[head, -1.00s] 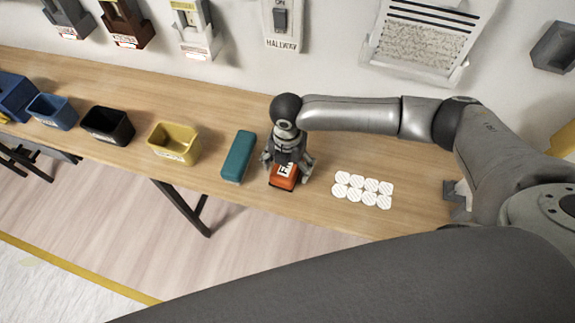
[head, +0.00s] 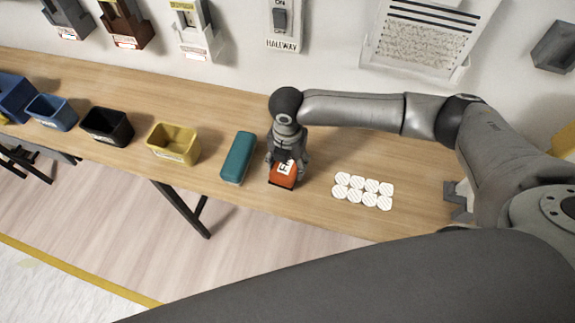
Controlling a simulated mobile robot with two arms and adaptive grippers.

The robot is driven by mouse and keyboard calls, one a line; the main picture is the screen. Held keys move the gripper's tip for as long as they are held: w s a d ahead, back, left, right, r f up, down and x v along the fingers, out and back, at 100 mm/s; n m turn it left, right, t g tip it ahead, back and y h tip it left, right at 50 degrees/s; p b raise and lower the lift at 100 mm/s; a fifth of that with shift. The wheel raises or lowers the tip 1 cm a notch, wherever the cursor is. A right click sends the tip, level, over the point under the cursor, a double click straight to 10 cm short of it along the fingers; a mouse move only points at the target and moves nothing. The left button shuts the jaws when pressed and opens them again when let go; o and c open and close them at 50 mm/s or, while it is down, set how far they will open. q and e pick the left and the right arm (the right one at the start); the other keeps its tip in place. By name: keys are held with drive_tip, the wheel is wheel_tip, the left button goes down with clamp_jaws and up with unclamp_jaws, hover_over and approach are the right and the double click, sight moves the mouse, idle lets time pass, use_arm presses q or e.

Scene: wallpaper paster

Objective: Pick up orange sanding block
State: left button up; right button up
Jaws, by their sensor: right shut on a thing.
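The orange sanding block (head: 283,178) with a white label and dark underside is on the wooden table, near its front edge. My right gripper (head: 286,162) comes down over it from above and is shut on it, with a finger on each side. The gripper hides the block's back part. Whether the block touches the table I cannot tell. My left gripper is not in view.
A teal block (head: 238,157) lies just left of the orange block. White round pads (head: 363,190) lie to the right. Yellow (head: 174,144), black (head: 107,126) and blue (head: 52,112) bins stand further left. The wall rises behind the table.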

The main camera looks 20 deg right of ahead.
drive_tip(key=s+d+r+b, duration=0.1)
drive_tip(key=s+d+r, duration=0.3)
drive_tip(key=s+r, duration=0.7)
drive_tip(key=shift+s+r+b, duration=0.25)
drive_tip(key=shift+s+b, duration=0.1)
drive_tip(key=shift+s, duration=0.9)
